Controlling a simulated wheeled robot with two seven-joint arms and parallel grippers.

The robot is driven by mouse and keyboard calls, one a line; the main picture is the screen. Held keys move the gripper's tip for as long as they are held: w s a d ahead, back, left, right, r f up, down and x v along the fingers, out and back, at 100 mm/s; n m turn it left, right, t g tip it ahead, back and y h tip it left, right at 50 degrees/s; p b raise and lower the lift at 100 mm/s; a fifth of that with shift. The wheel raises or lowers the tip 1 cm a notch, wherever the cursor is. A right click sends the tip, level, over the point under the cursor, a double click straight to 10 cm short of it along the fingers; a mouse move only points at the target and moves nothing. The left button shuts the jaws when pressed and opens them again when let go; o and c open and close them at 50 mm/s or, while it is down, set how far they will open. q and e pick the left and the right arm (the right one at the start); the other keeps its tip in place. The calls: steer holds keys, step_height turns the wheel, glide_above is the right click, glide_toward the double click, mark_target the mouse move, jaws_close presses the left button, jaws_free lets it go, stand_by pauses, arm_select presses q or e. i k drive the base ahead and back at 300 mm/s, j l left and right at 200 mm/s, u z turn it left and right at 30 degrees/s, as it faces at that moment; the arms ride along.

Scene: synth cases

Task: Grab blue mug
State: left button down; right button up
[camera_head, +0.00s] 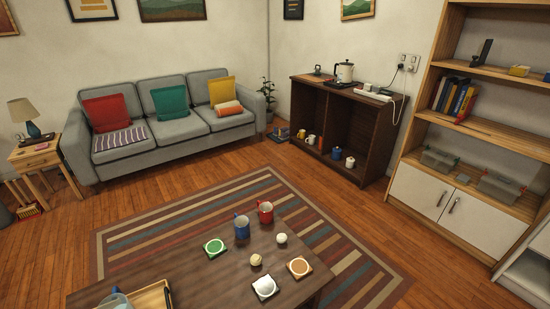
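A blue mug (242,228) stands upright on the dark wooden coffee table (205,285), near its far edge. A red mug (265,213) stands close beside it on the right. A smaller blue item, perhaps another mug (336,153), sits in the low part of the dark cabinet (370,125) by the back wall. Neither of my grippers shows in the head view.
Open floor extends toward the grey sofa (171,128).

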mark_target(242, 223)
steer(key=i+l+z, duration=0.15)
steer(key=l, duration=0.25)
steer(key=i+l+z, duration=0.15)
steer(key=l, duration=0.2)
steer(key=i+l+z, duration=0.15)
steer(key=l, duration=0.2)
steer(key=i+l+z, duration=0.15)
steer(key=l, duration=0.2)
steer(key=i+l+z, duration=0.1)
steer(key=i+l, duration=0.2)
steer(key=i+l+z, duration=0.15)
steer(key=i, duration=0.35)
steer(key=i+l+z, duration=0.1)
steer(key=i+l, duration=0.15)
steer(key=i, duration=0.15)
steer(key=i+j+u, duration=0.25)
steer(key=i+u, duration=1.05)
steer(key=i+l+u, duration=0.3)
steer(key=i+u, duration=0.85)
steer(key=i, duration=0.25)
steer(key=i+l+u, duration=0.3)
steer(key=i, duration=0.15)
steer(key=i+l+u, duration=0.35)
steer(key=i+j, duration=0.1)
